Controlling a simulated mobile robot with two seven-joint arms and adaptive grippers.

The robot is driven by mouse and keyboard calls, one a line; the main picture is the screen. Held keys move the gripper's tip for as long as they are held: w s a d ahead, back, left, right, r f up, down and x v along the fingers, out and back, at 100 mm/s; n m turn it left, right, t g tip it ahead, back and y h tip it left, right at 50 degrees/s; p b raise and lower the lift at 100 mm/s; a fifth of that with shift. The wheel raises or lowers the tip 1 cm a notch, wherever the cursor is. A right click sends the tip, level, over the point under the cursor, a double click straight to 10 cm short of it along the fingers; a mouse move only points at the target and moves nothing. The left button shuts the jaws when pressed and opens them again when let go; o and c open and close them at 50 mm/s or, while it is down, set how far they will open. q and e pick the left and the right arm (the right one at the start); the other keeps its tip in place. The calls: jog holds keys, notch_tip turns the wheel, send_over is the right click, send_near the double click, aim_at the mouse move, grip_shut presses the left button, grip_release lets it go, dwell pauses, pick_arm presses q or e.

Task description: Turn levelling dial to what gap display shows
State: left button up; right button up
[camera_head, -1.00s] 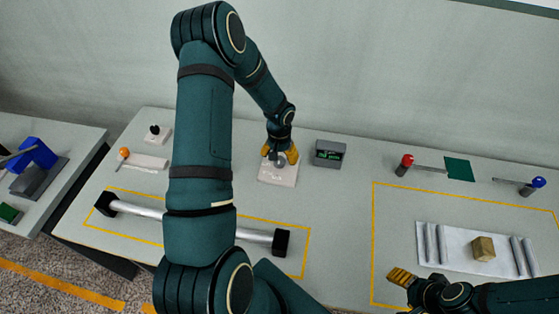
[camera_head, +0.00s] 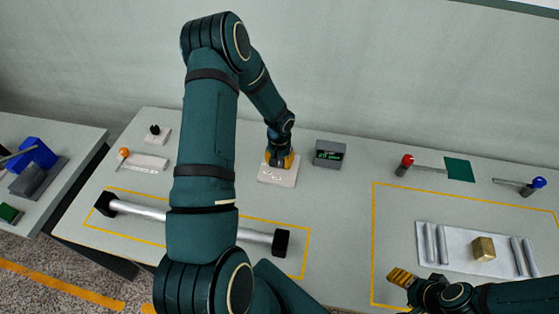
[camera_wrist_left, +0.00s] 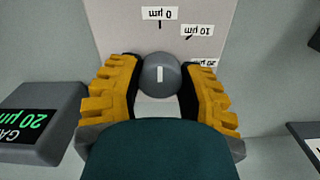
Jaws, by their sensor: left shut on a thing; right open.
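The levelling dial is a grey round knob (camera_wrist_left: 160,84) on a pale plate (camera_head: 278,178). My left gripper (camera_head: 280,163) is over it with yellow fingers shut on the knob's two sides. In the left wrist view, the knob's white mark lines up with the "0 µm" label. A "10 µm" label and a partly hidden "20 µm" label follow along the arc. The gap display (camera_head: 329,153) is a grey box right of the plate; in the left wrist view (camera_wrist_left: 38,120) its green text reads 20 µm, upside down. My right gripper (camera_head: 401,277) is open and empty.
A silver roller with black ends (camera_head: 190,215) lies inside a yellow outline in front. A red-knobbed lever (camera_head: 406,160) and a blue-knobbed lever (camera_head: 538,184) stand at right. An orange-knobbed slider (camera_head: 124,153) sits left.

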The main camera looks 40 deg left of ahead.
jog(key=shift+f, duration=0.1)
pick_arm(q)
jog(key=m+b, duration=0.1)
jog(key=m, duration=0.2)
jog(key=shift+f+m, duration=0.1)
jog(key=shift+m, duration=0.3)
pick_arm(e)
jog(key=shift+f, duration=0.6)
pick_arm(q)
jog(key=m+b, duration=0.1)
jog(key=m, duration=0.3)
jog(key=shift+m, duration=0.3)
pick_arm(e)
jog(key=shift+f, duration=0.35)
pick_arm(q)
jog(key=m, duration=0.9)
jog(key=shift+p, duration=0.4)
pick_arm(e)
jog(key=shift+r, duration=0.35)
pick_arm(q)
jog(key=shift+m, duration=0.3)
jog(key=o, duration=1.2)
